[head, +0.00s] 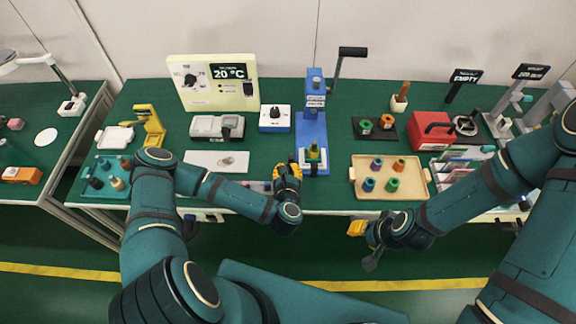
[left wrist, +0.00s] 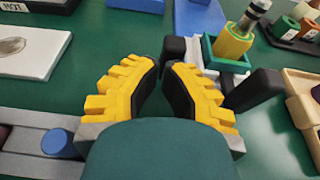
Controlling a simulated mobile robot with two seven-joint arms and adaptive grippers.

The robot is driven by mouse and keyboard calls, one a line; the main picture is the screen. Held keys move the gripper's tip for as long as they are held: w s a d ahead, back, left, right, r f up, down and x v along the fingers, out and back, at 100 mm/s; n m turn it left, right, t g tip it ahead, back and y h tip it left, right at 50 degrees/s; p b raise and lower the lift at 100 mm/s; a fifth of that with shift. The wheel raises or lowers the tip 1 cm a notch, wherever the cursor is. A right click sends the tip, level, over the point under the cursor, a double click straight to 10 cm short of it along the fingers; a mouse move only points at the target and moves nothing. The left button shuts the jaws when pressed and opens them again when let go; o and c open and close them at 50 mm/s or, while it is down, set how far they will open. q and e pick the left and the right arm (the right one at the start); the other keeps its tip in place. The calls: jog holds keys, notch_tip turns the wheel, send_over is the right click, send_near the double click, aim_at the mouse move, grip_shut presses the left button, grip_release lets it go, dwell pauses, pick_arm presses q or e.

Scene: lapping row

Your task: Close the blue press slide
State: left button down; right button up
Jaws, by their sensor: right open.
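The blue press (head: 313,128) stands at the back middle of the green bench, its black crank lever raised to the upper right. Its lower front part carries a green holder with a yellow piece (head: 315,154), also in the left wrist view (left wrist: 233,42). Black bar-like parts (left wrist: 258,89) show beside that holder, partly behind my finger. My left gripper (head: 288,168) is just left of the press front, its yellow fingers pointing toward it. Its tips are close together with nothing seen between them. My right gripper (head: 362,229) is open, low in front of the bench edge.
A beige tray (head: 354,174) with several spools lies right of the press. A red box (head: 430,128) stands further right. A white plate (head: 196,158) and a grey device (head: 216,127) lie to the left. The bench's front edge runs close below my left gripper.

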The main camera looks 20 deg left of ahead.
pick_arm(q)
jog(key=shift+w, duration=0.1)
dwell(0.4)
jog(key=w+a, duration=0.1)
jog(key=w, duration=0.3)
jog(key=w+a+b, duration=0.1)
jog(key=w, duration=0.3)
jog(key=w+a+b, duration=0.1)
jog(key=w, duration=0.3)
jog(key=shift+a, duration=0.25)
jog(key=shift+w, duration=0.15)
jog(key=shift+a, duration=0.1)
